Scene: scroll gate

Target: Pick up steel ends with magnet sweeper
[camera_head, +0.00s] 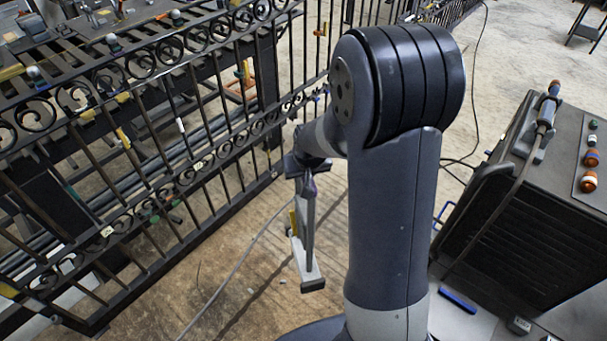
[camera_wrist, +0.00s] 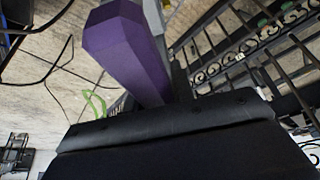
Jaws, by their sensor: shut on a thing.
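My gripper (camera_head: 304,172) is left of my arm's upright column in the head view, over the brown floor. It is shut on the magnet sweeper (camera_head: 308,232), a narrow grey tool that hangs down to a pale foot with a dark end. Its purple handle (camera_wrist: 128,50) fills the upper middle of the wrist view, above the dark gripper body. I cannot tell whether the sweeper's foot touches the floor. Steel ends cannot be made out for certain; only tiny dark specks show on the floor near the foot.
A black scrollwork gate (camera_head: 200,130) spans the left, with a cluttered workbench (camera_head: 130,25) behind it. A dark welding-machine-like cabinet (camera_head: 530,200) stands at right. A thin cable (camera_head: 232,262) crosses the floor below the gate. Open floor (camera_head: 520,50) lies at upper right.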

